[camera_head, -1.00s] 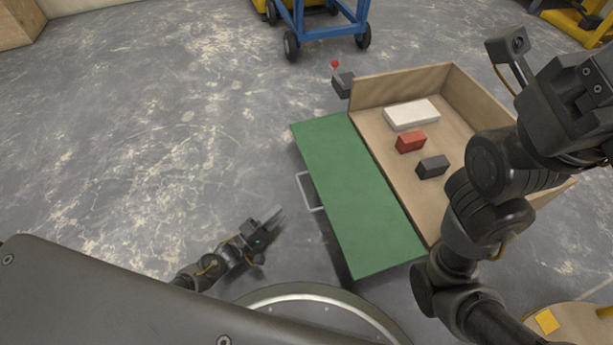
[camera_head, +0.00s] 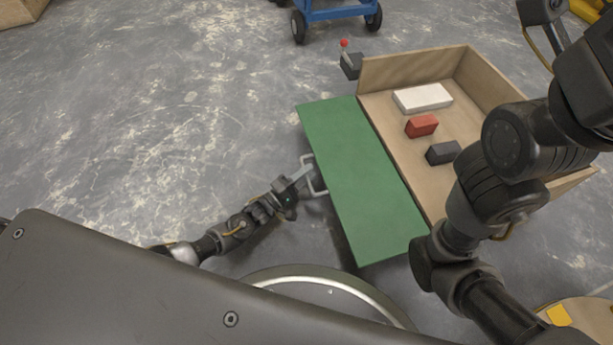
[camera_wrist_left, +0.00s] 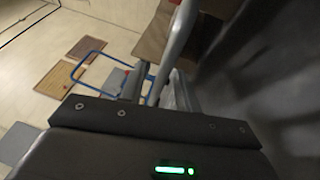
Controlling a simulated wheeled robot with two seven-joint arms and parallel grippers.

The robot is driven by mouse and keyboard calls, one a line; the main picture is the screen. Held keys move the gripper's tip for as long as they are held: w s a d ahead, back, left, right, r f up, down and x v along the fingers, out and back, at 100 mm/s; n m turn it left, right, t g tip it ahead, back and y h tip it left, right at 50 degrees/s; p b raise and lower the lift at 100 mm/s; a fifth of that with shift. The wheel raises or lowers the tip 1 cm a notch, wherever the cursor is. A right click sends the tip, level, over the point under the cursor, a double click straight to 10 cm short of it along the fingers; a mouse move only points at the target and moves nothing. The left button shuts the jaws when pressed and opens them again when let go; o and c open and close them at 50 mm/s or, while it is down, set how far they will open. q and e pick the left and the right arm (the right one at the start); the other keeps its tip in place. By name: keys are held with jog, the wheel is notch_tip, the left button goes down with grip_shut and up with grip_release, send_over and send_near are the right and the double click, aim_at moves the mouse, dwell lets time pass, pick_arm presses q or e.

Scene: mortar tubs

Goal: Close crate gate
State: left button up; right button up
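The crate's gate (camera_head: 352,180) is a green panel folded down and out to the left of the wooden crate (camera_head: 405,66). A pale grey bar handle (camera_head: 321,191) sticks out from its outer edge. My left gripper (camera_head: 303,173) is at this handle. In the left wrist view, the handle bar (camera_wrist_left: 178,45) runs down between the two fingers of my left gripper (camera_wrist_left: 158,90), which stand apart with a gap beside the bar. Whether a finger touches the bar I cannot tell. My right arm crosses the right side of the head view; its gripper is outside the picture.
In the crate lie a white block (camera_head: 422,97), a red block (camera_head: 422,126) and a dark block (camera_head: 442,152). A dark box with a red-tipped lever (camera_head: 351,66) sits at the crate's far left corner. A blue cart (camera_head: 338,12) stands beyond.

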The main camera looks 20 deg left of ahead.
pick_arm(q)
jog(key=shift+w, duration=0.1)
jog(key=shift+c, duration=0.3)
grip_shut()
jog(key=shift+r, duration=0.1)
